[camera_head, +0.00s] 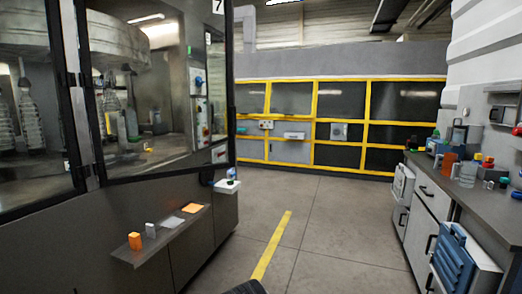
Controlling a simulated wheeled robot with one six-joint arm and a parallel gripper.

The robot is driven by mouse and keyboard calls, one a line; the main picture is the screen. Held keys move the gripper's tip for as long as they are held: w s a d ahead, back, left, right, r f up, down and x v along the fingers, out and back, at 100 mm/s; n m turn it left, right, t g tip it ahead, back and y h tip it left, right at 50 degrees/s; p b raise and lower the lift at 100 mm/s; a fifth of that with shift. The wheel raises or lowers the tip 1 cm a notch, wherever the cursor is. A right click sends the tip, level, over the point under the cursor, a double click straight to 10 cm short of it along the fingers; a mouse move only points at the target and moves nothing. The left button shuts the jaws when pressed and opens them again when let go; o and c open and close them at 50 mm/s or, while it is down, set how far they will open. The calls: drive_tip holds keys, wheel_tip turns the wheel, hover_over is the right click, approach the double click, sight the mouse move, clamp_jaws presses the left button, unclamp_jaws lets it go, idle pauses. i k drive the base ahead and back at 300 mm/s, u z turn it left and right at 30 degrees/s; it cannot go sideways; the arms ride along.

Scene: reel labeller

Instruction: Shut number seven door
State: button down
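A white label with a black 7 (218,6) is at the top of the machine on the left, cut by the top edge of the picture. Below it is a large glazed door (150,165) with a black frame, hinged at its left post. Bottles and a control panel with buttons (199,100) show through or beside its glass. I cannot tell for sure whether this door stands ajar or is shut. My gripper is not in view.
A narrow shelf (160,240) with small orange and white items juts from the machine's lower front. Open floor with a yellow line (271,245) lies in the middle. A workbench (440,185) with drawers, tools and a blue case (452,262) stands at right. Yellow-framed panels (340,126) close the back.

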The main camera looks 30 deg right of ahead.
sight(86, 77)
drive_tip(key=z, duration=0.5)
drive_tip(key=i, duration=1.4)
drive_tip(key=u, duration=0.8)
